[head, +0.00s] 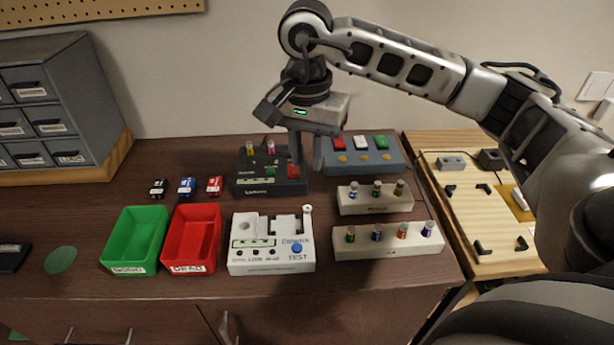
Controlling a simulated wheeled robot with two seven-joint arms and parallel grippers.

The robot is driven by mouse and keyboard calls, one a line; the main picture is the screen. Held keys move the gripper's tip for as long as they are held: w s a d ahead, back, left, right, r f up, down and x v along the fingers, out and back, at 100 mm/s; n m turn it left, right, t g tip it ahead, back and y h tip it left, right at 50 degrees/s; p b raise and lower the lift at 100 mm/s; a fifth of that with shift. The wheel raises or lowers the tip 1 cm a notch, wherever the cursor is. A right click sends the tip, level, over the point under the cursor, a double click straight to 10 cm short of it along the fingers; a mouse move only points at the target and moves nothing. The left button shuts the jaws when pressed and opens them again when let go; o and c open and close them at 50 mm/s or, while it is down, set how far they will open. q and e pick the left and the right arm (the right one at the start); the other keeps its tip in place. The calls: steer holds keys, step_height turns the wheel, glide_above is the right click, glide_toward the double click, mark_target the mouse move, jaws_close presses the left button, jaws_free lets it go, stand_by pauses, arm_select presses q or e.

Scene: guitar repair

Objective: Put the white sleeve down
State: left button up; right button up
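My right gripper (306,165) points down over the right end of a black device (262,187). Its two fingers are apart, with no object clearly visible between them. I cannot pick out a white sleeve for certain. My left gripper is not in view.
A green bin (135,240) and a red bin (193,238) stand left of a white test box (272,264). Two pale racks (375,206) (385,247) hold small coloured cylinders at right. A grey drawer cabinet (75,80) stands at the back left.

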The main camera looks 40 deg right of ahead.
steer(key=r+m, duration=0.1)
steer(key=m, duration=2.6)
glide_above(308, 208)
steer(key=f, duration=0.7)
steer(key=shift+w+a+f, duration=0.15)
steer(key=shift+a+f, duration=0.05)
steer(key=shift+f, duration=0.2)
steer(key=shift+d+f+p, duration=0.15)
steer(key=shift+f+p, duration=0.5)
steer(key=shift+f, duration=2.1)
steer(key=shift+c, duration=0.3)
jaws_close()
